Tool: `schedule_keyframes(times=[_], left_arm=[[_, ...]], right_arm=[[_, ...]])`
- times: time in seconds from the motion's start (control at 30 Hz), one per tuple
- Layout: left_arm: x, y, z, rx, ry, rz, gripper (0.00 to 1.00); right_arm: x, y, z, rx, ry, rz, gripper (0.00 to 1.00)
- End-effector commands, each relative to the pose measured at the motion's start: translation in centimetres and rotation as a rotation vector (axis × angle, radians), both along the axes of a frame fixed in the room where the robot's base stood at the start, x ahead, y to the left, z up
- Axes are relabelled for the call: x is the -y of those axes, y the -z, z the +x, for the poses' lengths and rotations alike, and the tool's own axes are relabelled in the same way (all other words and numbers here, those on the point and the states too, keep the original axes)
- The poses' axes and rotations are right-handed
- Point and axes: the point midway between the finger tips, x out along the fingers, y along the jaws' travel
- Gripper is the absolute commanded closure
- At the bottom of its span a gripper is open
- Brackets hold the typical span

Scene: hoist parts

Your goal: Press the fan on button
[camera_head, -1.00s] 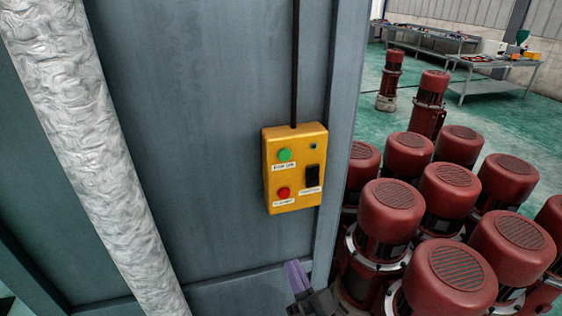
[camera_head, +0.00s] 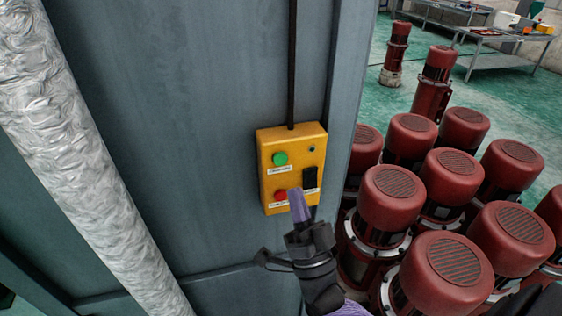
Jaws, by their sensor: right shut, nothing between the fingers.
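A yellow control box (camera_head: 268,163) is fixed to the grey panel. It has a green button (camera_head: 280,159) at upper left with a white label below, too small to read surely. A red button (camera_head: 281,195) sits at lower left and a black switch (camera_head: 310,178) at right. My right gripper (camera_head: 297,200) is shut and empty, its purple fingers pointing up. Its tips overlap the bottom of the box just right of the red button, below the green one, and hide part of the lower labels. I cannot tell whether they touch the box. My left gripper is out of view.
A wrinkled silver duct (camera_head: 75,150) runs down the left side. Several red motors (camera_head: 390,192) stand close together to the right of the grey panel (camera_head: 190,120). Metal tables (camera_head: 500,60) stand at the back. A dark cable (camera_head: 292,60) runs up from the box.

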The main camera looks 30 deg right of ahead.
Motion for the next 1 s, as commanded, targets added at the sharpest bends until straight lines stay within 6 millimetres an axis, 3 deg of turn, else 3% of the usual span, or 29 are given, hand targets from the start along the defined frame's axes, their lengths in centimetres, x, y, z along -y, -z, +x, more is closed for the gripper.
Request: schedule_keyframes(times=[0.4,1.0], left_arm=[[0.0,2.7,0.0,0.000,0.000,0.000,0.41],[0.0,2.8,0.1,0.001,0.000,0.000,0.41]], right_arm=[[1.3,0.2,5.2,0.001,0.001,-0.002,1.00],[1.4,0.0,5.9,-0.001,0.000,0.000,1.00]])
